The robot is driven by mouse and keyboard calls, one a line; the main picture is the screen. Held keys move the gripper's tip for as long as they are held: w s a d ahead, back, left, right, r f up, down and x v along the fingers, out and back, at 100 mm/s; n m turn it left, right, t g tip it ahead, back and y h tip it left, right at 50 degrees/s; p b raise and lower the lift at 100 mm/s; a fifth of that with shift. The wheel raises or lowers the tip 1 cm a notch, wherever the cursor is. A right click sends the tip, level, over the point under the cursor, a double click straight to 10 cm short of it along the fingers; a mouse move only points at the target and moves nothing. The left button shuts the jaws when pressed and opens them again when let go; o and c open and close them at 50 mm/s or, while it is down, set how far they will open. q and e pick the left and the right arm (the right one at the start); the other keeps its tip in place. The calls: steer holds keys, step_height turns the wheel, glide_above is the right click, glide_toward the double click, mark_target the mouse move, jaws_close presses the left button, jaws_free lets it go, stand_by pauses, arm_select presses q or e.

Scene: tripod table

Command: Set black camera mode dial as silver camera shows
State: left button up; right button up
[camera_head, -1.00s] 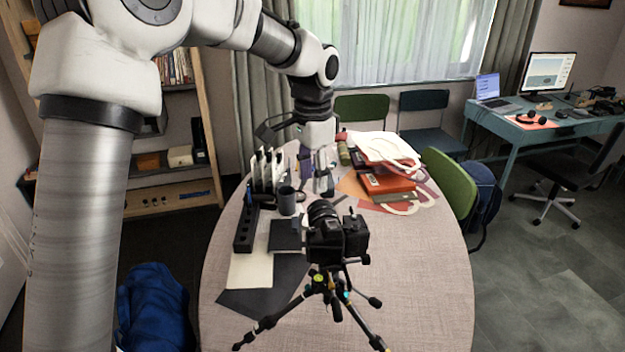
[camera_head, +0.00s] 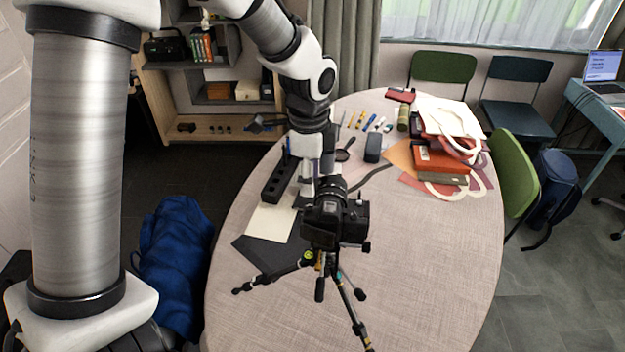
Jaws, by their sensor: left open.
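A black camera (camera_head: 335,220) stands upright on a small tripod (camera_head: 325,268) on the oval table (camera_head: 420,270). Its lens points away from me; its mode dial is too small to make out. My left gripper (camera_head: 308,188) hangs pointing down just behind and left of the camera, at the lens side. It is open; the camera partly hides its fingertips, and I cannot tell whether they touch it. I do not see a silver camera in this view. My right gripper is not in view.
A black holed block (camera_head: 277,182), a cream sheet (camera_head: 268,222) and a dark sheet (camera_head: 268,256) lie left of the tripod. A dark grey cup (camera_head: 373,148) stands behind. Orange-red boxes (camera_head: 440,160) lie back right. The table's right front is clear.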

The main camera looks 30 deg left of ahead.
mark_target(308, 207)
arm_select(q)
steer(key=shift+d+r, duration=0.2)
steer(key=shift+r, duration=0.25)
steer(key=shift+p, duration=0.45)
steer(key=shift+s+a+f+p, duration=0.2)
steer(key=shift+s+f, duration=0.15)
steer(key=shift+f, duration=0.25)
steer(key=shift+s+a+f+p, duration=0.15)
steer(key=shift+s+f, duration=0.2)
steer(key=shift+f, duration=0.2)
steer(key=f, duration=0.2)
steer(key=w+f+p, duration=0.1)
steer(key=f, duration=0.1)
steer(key=shift+d+f, duration=0.2)
steer(key=shift+f, duration=0.1)
steer(key=shift+w+d+f, duration=0.1)
steer(key=shift+w+f, duration=0.05)
steer(key=shift+f, duration=0.2)
steer(key=shift+s, duration=0.2)
steer(key=shift+s+r, duration=0.1)
steer(key=shift+s, duration=0.05)
steer(key=shift+c, duration=1.3)
steer(key=shift+a, duration=0.2)
steer(key=c, duration=0.5)
jaws_close()
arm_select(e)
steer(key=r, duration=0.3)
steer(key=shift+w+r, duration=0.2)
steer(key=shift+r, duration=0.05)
